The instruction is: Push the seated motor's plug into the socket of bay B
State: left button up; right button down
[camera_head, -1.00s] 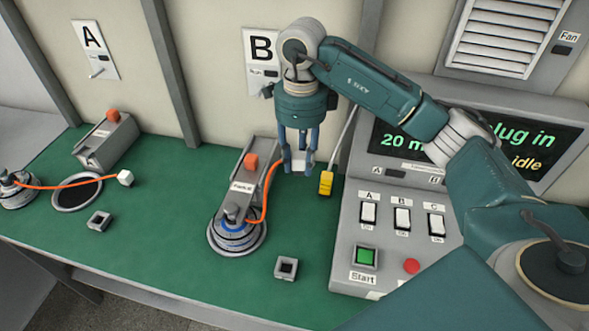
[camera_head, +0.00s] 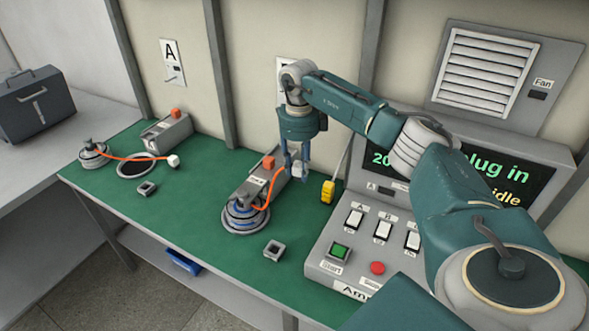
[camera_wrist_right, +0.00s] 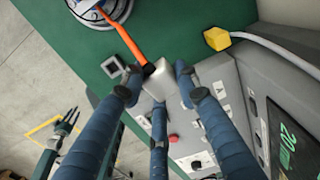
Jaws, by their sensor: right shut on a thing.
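The motor (camera_head: 245,217), a round grey disc with a blue ring, sits at the foot of the bay B fixture (camera_head: 256,187). An orange cable (camera_head: 266,196) runs from it to a white block-shaped plug. My right gripper (camera_head: 296,170) is shut on this plug and holds it above the bench, right of the fixture. The plug (camera_wrist_right: 165,83) shows between the fingers in the right wrist view. The socket (camera_head: 273,250), a small grey block with a square hole, stands apart from the plug, nearer the front edge; it also shows in the wrist view (camera_wrist_right: 113,65). My left gripper (camera_wrist_right: 66,122) appears open, low at left.
A yellow connector (camera_head: 328,191) on a grey cable is close right of my right gripper. The control box (camera_head: 335,265) with switches and a screen stands further right. Bay A's motor (camera_head: 93,153) and socket (camera_head: 147,188) are at left. The green bench (camera_head: 200,215) between bays is clear.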

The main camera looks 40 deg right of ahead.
jog(key=shift+a+f, duration=0.1)
jog(key=shift+a, duration=0.3)
jog(key=s+a+m+p, duration=0.2)
jog(key=s+a+p, duration=0.25)
jog(key=a, duration=0.85)
jog(key=f+b, duration=0.3)
jog(key=f, duration=0.1)
jog(key=f+b, duration=0.7)
jog(key=f, duration=0.1)
jog(key=shift+s+f+b, duration=0.15)
jog(key=shift+s+b, duration=0.2)
pick_arm(q)
notch_tip(320, 180, down, 8)
jog(key=b, duration=0.1)
jog(key=shift+a+r, duration=0.25)
pick_arm(e)
jog(key=shift+f, duration=0.85)
pick_arm(q)
jog(key=shift+w, duration=0.1)
pick_arm(e)
jog(key=shift+f, duration=0.1)
pick_arm(q)
jog(key=shift+f+b, duration=0.45)
jog(key=shift+b, duration=0.1)
pick_arm(e)
jog(key=shift+f, duration=0.45)
pick_arm(q)
jog(key=shift+f, duration=0.15)
pick_arm(e)
jog(key=shift+f, duration=0.15)
